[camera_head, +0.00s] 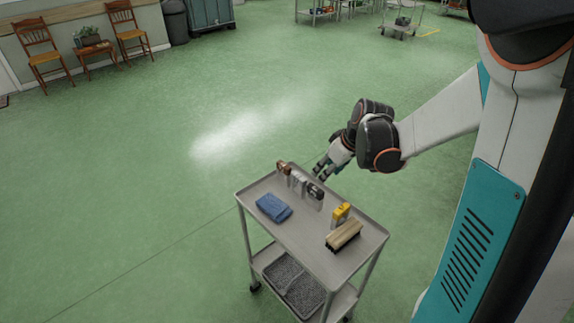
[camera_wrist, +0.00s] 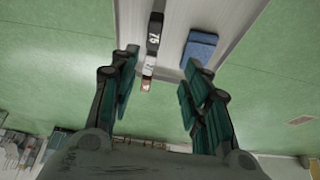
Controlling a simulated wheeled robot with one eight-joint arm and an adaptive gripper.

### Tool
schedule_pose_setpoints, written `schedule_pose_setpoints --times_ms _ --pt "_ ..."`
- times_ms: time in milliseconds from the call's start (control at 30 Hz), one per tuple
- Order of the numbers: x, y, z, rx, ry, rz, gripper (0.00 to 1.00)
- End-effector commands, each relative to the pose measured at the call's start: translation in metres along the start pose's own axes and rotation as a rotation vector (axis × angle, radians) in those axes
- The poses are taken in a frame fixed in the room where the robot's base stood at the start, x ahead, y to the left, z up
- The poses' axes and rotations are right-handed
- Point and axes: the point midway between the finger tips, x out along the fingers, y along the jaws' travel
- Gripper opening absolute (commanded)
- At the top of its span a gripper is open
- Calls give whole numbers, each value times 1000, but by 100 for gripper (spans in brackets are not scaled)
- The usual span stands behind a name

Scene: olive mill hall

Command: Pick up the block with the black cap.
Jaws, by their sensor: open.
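The block with the black cap (camera_head: 315,194) stands on the top tray of a grey cart, at the near end of a short row of blocks. In the wrist view its dark top (camera_wrist: 154,40) carries a light "75". Beside it in the row are a pale-topped block (camera_head: 297,178) and a brown-topped block (camera_head: 282,167). They also show in the wrist view, the pale one (camera_wrist: 150,65) and the brown one (camera_wrist: 146,86). My gripper (camera_head: 322,168) is open and empty, near the cart's far edge beside the row. In the wrist view its fingers (camera_wrist: 160,78) are spread wide, and the row lies nearer the left finger.
The cart's top tray (camera_head: 285,238) also holds a folded blue cloth (camera_head: 273,207), a yellow object (camera_head: 341,213) and a wooden brush (camera_head: 344,235). A grey speckled bin (camera_head: 293,285) sits on the lower shelf. Green floor around the cart is clear. Chairs (camera_head: 38,48) stand far off.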

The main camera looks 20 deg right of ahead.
Motion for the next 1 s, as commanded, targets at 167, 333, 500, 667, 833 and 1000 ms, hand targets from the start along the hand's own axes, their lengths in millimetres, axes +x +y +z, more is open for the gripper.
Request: schedule_pose_setpoints --times_ms 167,333,500,667,833,1000 --pt "9 13 14 -45 -34 -22 43" --pt "32 13 17 -53 -38 -26 43" --pt "65 13 18 -51 -37 -25 43" --pt "88 12 18 -52 -36 -25 43" --pt "96 12 18 -51 -36 -24 43" --pt "109 14 20 -50 -36 -24 43"
